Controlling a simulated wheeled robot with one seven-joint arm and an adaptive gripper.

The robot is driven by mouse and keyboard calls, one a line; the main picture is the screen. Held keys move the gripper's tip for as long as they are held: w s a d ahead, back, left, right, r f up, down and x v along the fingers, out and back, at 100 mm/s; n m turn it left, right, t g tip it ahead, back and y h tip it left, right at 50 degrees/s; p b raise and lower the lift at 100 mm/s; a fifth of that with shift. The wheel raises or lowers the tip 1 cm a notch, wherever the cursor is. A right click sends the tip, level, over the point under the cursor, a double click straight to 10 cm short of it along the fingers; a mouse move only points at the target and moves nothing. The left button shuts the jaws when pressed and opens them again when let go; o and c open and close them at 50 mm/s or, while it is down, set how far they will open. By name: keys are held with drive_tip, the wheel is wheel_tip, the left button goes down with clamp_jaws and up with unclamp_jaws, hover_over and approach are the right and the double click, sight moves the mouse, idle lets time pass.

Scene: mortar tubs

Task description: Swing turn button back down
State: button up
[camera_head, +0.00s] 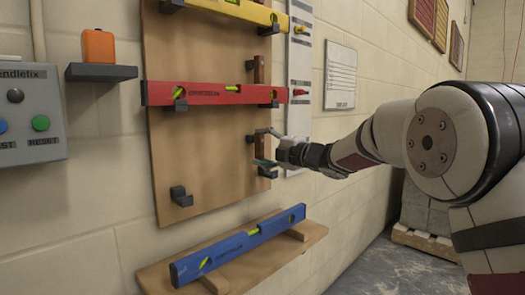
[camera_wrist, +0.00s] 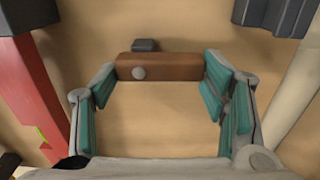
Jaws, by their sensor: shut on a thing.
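The turn button is a brown wooden bar with a round grey screw head. It lies between the fingers of my gripper (camera_wrist: 160,85) in the wrist view (camera_wrist: 178,66), across the top of the gap. One teal finger pad is at each of its ends, and the fingers are shut on it. In the head view my gripper (camera_head: 264,147) is at the right edge of the board, below the red level (camera_head: 215,93); the turn button there is mostly hidden by the fingers. The blue level (camera_head: 240,243) lies on the wooden shelf below.
An empty dark bracket (camera_head: 181,196) is on the lower left of the board (camera_head: 215,165). Another wooden turn button (camera_head: 259,69) stands upright above the red level. A yellow level (camera_head: 242,10) hangs at the top. A control box (camera_head: 30,115) is at left.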

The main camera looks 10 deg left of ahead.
idle(0.4)
drive_tip(key=o, duration=1.1)
drive_tip(key=shift+o, duration=0.2)
drive_tip(key=shift+s+d, duration=0.1)
drive_tip(key=shift+d, duration=0.05)
drive_tip(key=v, duration=1.1)
drive_tip(key=shift+s+d, duration=0.25)
